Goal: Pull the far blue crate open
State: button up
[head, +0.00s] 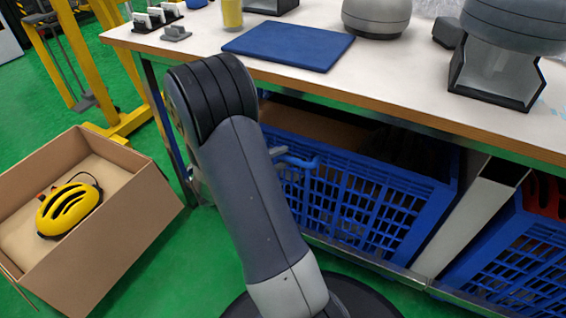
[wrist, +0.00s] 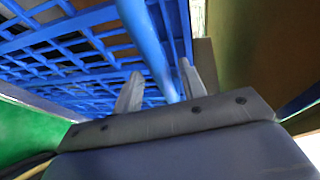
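The far blue crate (head: 350,205) sits on the shelf under the workbench, partly hidden behind my arm in the head view. Its lattice wall (wrist: 70,45) fills the upper left of the wrist view. A blue bar (wrist: 148,40), which looks like the crate's handle, runs down between the two fingers of my gripper (wrist: 160,70). The fingers stand apart, with a visible gap between the left finger and the bar. I cannot tell whether the right finger touches it. In the head view the gripper is mostly hidden behind my arm, near a blue handle (head: 298,161).
A second blue crate (head: 515,265) is at the lower right, past a grey metal post (head: 470,220). The bench top (head: 400,75) overhangs the crates. A cardboard box (head: 120,235) with a yellow helmet (head: 68,209) stands on the green floor at left.

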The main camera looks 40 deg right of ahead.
jog(key=shift+d+f, duration=0.15)
jog(key=shift+d, duration=0.85)
jog(key=shift+c, duration=0.6)
grip_shut()
